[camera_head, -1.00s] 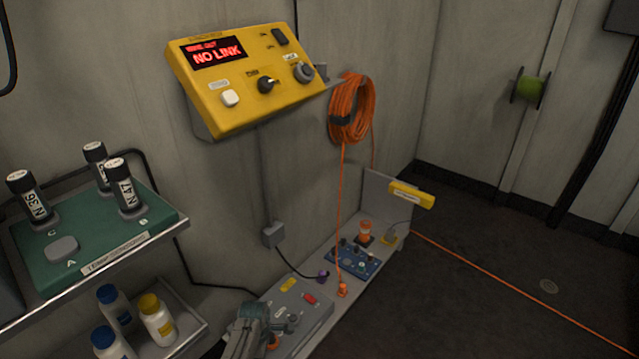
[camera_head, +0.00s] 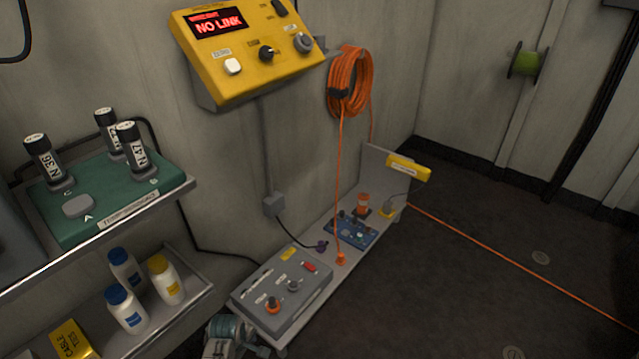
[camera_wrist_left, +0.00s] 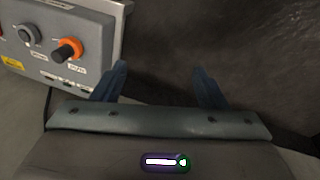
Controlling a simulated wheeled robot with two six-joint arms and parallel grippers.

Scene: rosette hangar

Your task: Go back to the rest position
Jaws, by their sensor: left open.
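My left gripper shows in the left wrist view (camera_wrist_left: 160,88) with its two blue fingers spread apart and nothing between them. Part of my left arm or gripper shows at the bottom of the head view (camera_head: 232,338), just in front of the low bench's near end. A grey control box (camera_head: 283,293) with an orange-ringed knob (camera_head: 272,305) sits on that bench; in the left wrist view the box (camera_wrist_left: 88,22) lies beyond and left of the fingers, apart from them. My right gripper is not in view.
A yellow panel (camera_head: 248,70) reading NO LINK hangs on the wall, beside an orange cable coil (camera_head: 350,85). A shelf (camera_head: 180,190) with labelled cylinders and bottles stands left. An orange cable (camera_head: 480,245) crosses the otherwise mostly clear dark floor at right.

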